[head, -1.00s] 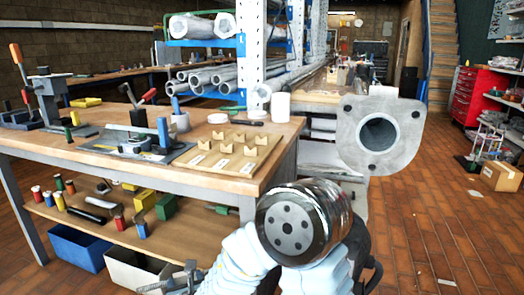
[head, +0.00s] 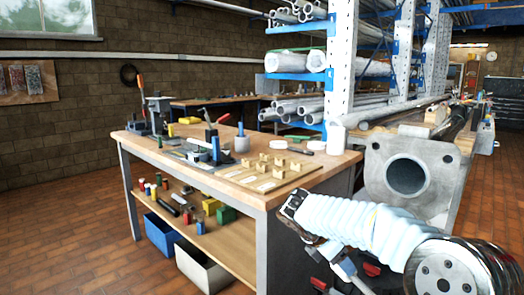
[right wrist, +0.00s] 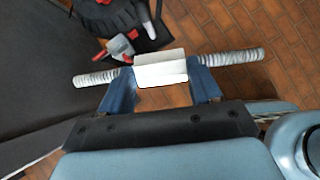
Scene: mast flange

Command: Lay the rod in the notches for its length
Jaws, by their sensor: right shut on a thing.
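In the right wrist view, my right gripper (right wrist: 162,76) has blue fingers shut on a grey, ribbed rod (right wrist: 98,78). The rod lies crosswise, both ends sticking out past the fingers, with a white flat piece at its middle. In the head view, a board (head: 243,181) on the bench's near right part carries several pale notched blocks (head: 279,162) and white labels. No rod shows in the notches. My right arm comes in from the lower right, in front of the bench; the rod cannot be made out there. My left gripper is not in view.
The wooden bench (head: 318,172) also holds a white cup (head: 242,144), tools and a fixture on its left part. Its lower shelf carries small coloured items; a blue bin (head: 160,234) and a white bin (head: 196,270) stand below. A big grey flange (head: 410,172) stands right of the bench.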

